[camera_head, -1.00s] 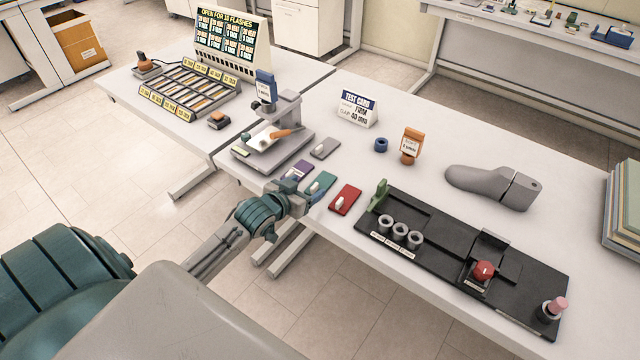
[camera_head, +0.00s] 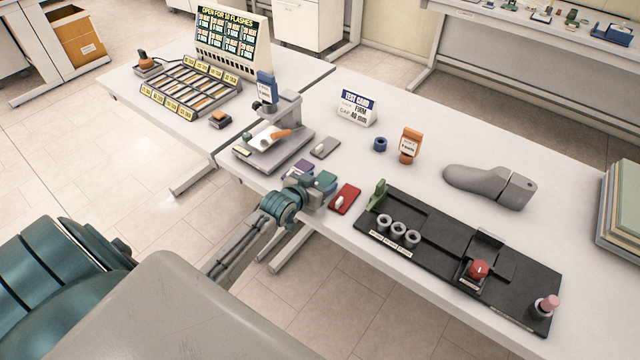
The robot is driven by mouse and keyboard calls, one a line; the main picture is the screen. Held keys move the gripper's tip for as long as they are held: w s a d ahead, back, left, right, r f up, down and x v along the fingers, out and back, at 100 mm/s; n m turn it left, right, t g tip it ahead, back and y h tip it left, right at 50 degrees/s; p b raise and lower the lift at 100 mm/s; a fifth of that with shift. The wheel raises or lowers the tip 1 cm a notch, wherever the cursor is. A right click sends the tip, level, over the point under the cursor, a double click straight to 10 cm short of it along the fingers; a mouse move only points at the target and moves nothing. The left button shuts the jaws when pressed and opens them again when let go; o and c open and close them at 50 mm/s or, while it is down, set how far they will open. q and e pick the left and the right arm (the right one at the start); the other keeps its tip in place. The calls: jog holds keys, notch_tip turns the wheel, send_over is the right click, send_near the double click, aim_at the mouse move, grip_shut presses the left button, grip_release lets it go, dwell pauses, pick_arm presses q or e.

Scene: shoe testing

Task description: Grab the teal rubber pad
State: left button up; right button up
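The teal rubber pad (camera_head: 327,179) lies on the white table between a purple pad (camera_head: 303,166) and a red pad (camera_head: 344,198). Only its far part shows; my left gripper (camera_head: 316,188) covers the near part. The gripper reaches in from the table's front edge, low over the tabletop, with its tip at the pad. Its fingers are too small and hidden to tell whether they are open or shut, or touching the pad. My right gripper is not in view.
A grey pad (camera_head: 325,147) lies behind. A grey test device (camera_head: 275,140) stands to the left, and a black fixture board (camera_head: 430,225) with a green bracket (camera_head: 377,193) lies to the right. A grey shoe last (camera_head: 490,187) lies farther right.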

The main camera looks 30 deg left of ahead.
pick_arm(q)
jog(key=c, duration=0.8)
